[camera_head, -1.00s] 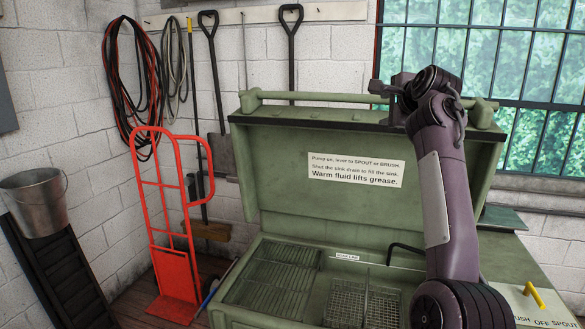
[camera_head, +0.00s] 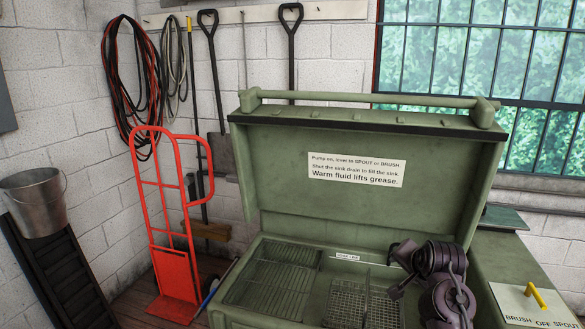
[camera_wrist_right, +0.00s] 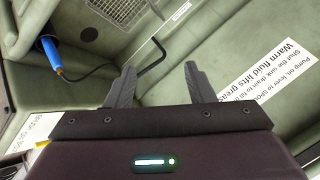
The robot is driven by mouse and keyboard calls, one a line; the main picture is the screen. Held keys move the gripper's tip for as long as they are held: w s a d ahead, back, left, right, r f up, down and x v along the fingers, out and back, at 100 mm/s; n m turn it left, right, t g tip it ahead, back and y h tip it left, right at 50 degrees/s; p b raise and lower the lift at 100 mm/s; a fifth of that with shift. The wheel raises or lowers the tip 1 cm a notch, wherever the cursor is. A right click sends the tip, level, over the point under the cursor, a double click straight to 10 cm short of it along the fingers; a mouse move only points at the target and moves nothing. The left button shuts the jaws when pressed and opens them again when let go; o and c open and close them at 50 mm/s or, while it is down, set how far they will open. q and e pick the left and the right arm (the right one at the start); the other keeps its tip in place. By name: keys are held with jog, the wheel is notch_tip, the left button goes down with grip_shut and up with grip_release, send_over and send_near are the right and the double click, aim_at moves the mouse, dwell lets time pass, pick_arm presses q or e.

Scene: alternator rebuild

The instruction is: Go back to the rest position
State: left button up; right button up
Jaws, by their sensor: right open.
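My right gripper (camera_head: 394,272) is low over the right side of the green parts washer's basin, in front of its raised lid (camera_head: 275,165). In the right wrist view its two dark fingers (camera_wrist_right: 160,68) are spread apart with nothing between them. The sign on the lid and the bent black spout (camera_wrist_right: 152,56) show beyond the fingers there. My right arm hides the right part of the basin in the head view. My left gripper is in neither current view.
A wire basket (camera_head: 346,300) sits in the basin. A yellow lever (camera_head: 537,295) stands on the right ledge. A blue-handled brush (camera_wrist_right: 53,60) with a black hose shows in the wrist view. A red hand truck (camera_head: 174,275) and metal bucket (camera_head: 36,205) stand at left.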

jog(key=s+a+f+n+g, duration=0.25)
jog(key=s+f, duration=0.35)
jog(key=s, duration=0.3)
jog(key=s+a+f+n+g, duration=0.1)
jog(key=s+f+n, duration=0.4)
jog(key=s, duration=0.4)
jog(key=s+a+f+n+g, duration=0.1)
jog(key=s+a+f+n, duration=0.1)
jog(key=s, duration=0.7)
jog(key=s+a+f+n+g, duration=0.1)
jog(key=s+a+n, duration=0.1)
jog(key=s, duration=0.7)
notch_tip(320, 180, down, 34)
jog(key=s+g+b, duration=0.1)
jog(key=g+b, duration=0.1)
jog(key=b, duration=0.2)
jog(key=s+d+f+b, duration=0.1)
jog(key=s+d+f, duration=0.1)
jog(key=s+f, duration=0.8)
jog(key=s+d+f+b, duration=0.1)
jog(key=s+f+b, duration=0.1)
jog(key=s+f, duration=0.8)
jog(key=shift+d+f+n+g, duration=0.35)
jog(key=shift+f+g, duration=0.1)
jog(key=shift+f, duration=0.4)
jog(key=shift+s, duration=0.1)
jog(key=shift+c, duration=0.4)
